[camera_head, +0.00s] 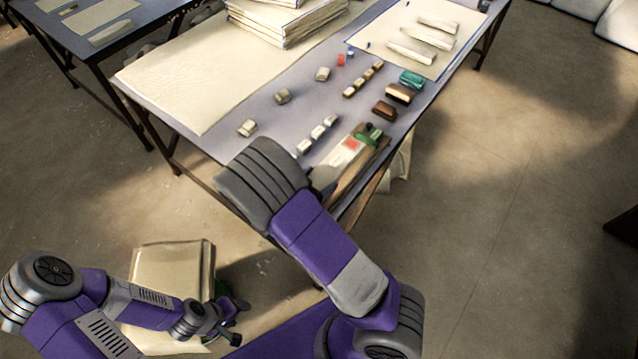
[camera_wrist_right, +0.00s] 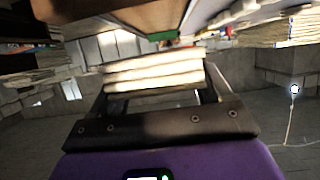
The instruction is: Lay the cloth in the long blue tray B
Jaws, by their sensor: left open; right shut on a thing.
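A folded, pale layered thing that looks like the cloth (camera_wrist_right: 150,76) shows in the right wrist view. My right gripper (camera_wrist_right: 152,92) has its dark fingers on either side of it and is shut on it. In the head view my right arm reaches to the table's near edge, and its own wrist hides the gripper and the cloth. My left gripper (camera_head: 230,328) is open and empty, low at the bottom left, beside a beige box-like thing. I cannot make out the long blue tray B in either view.
The grey table (camera_head: 265,115) holds pale sheets (camera_head: 190,85), a stack of paper (camera_head: 285,20), several small blocks and a teal block (camera_head: 412,78). A long brown-and-beige thing (camera_head: 360,165) lies by its near edge. Open floor (camera_head: 500,200) is on the right.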

